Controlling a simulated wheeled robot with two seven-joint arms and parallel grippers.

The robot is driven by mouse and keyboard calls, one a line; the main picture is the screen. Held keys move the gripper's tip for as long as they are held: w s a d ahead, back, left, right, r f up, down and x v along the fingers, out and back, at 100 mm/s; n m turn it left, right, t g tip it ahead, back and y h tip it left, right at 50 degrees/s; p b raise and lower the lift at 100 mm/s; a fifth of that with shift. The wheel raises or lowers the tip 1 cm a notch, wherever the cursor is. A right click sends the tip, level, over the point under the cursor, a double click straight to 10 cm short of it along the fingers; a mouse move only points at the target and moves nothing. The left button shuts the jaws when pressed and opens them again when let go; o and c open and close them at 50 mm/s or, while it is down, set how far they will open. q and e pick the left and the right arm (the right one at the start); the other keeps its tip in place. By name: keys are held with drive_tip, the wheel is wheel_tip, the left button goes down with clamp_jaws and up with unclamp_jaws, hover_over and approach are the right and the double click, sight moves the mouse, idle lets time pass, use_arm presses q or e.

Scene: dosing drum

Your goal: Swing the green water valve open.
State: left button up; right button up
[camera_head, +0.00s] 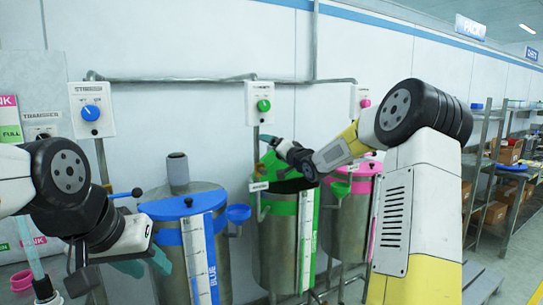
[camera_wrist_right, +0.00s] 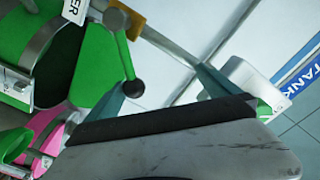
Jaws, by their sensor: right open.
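The green drum (camera_head: 275,240) stands in the middle of the head view, with a green lid and a white label (camera_head: 259,186) at its left. I cannot tell contact. My left gripper (camera_head: 146,265) is low at the left, fingers apart and empty.
A blue drum (camera_head: 187,235) with its own black-knobbed lever (camera_head: 136,192) stands between my left gripper and the green drum. A pink drum (camera_head: 345,225) stands to the right, partly behind my right arm. Dial boxes and pipes line the wall. Shelves (camera_head: 490,180) are far right.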

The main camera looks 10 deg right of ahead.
drive_tip(key=shift+s+a+f+y, duration=0.1)
drive_tip(key=shift+a+y, duration=0.2)
drive_tip(key=shift+a, duration=0.95)
drive_tip(key=shift+s+a+r, duration=0.3)
drive_tip(key=shift+a+r, duration=0.2)
drive_tip(key=shift+a, duration=0.05)
drive_tip(key=shift+s+a, duration=0.2)
drive_tip(key=shift+a, duration=0.3)
drive_tip(key=shift+s+a, duration=0.2)
drive_tip(key=shift+a, duration=0.3)
drive_tip(key=shift+a+r, duration=0.1)
drive_tip(key=shift+a, duration=0.05)
drive_tip(key=shift+s+a+r, duration=0.1)
drive_tip(key=shift+s+a, duration=0.1)
drive_tip(key=shift+a, duration=0.25)
